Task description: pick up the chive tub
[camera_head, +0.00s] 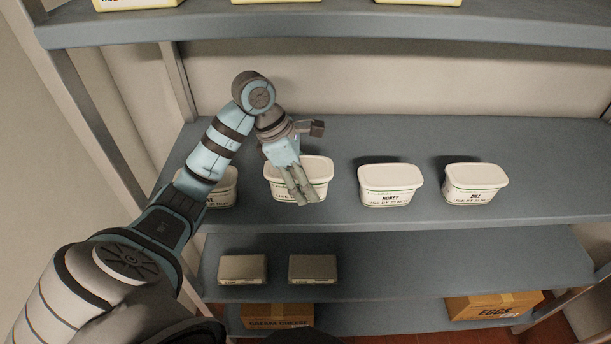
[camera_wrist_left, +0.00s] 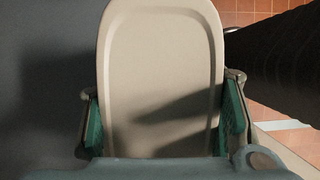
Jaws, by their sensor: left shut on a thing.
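A white tub (camera_head: 320,171) with a pale lid stands second from the left on the middle shelf. In the left wrist view, the pale lid (camera_wrist_left: 160,60) fills the space between the green-padded jaws (camera_wrist_left: 163,95), one on each long side. I cannot tell whether the tub is clear of the shelf. My right gripper is out of view.
A tub (camera_head: 223,193) stands left of the held one, partly behind my left arm. To the right stand the honey tub (camera_head: 390,184) and the dill tub (camera_head: 475,183), with gaps between. The shelf above (camera_head: 330,27) overhangs the back. Small boxes (camera_head: 312,268) sit below.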

